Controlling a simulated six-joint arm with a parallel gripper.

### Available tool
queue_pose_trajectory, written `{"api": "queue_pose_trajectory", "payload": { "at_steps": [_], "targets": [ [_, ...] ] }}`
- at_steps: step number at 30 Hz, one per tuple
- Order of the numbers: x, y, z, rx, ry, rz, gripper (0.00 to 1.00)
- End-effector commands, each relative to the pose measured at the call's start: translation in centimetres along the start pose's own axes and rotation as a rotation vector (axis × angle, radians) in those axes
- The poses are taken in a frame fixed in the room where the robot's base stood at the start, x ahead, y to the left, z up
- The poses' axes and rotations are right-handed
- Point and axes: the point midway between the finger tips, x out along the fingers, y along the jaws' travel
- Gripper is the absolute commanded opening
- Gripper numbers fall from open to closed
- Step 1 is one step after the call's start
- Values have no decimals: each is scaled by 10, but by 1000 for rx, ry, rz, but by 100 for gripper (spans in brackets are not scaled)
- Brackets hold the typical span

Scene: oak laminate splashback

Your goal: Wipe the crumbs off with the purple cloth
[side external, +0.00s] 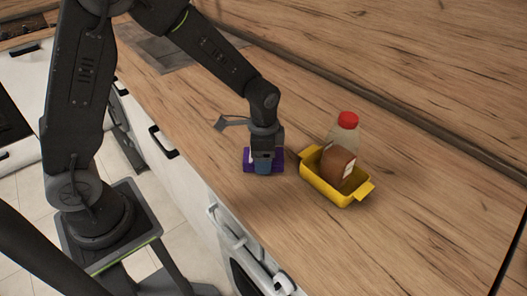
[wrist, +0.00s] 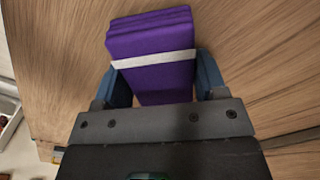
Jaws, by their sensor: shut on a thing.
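The purple cloth (wrist: 152,77) is a folded block with a white band across it, seen in the wrist view between the two blue fingers. My gripper (wrist: 160,85) is shut on it. In the side external view the purple cloth (side external: 277,156) is at the tip of my gripper (side external: 263,168), low over or on the wooden worktop near its front edge. I cannot tell whether the cloth touches the surface. No crumbs can be made out in either view.
A bottle with a red cap (side external: 347,120) stands at the dish. The worktop (side external: 420,170) behind and to the right is clear.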

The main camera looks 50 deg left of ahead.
Motion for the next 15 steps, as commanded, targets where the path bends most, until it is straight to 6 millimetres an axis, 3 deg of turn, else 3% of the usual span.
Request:
{"api": "queue_pose_trajectory", "payload": {
  "at_steps": [15],
  "targets": [
    [-2, 19, 0, 1, -1, 0, 46]
  ]
}}
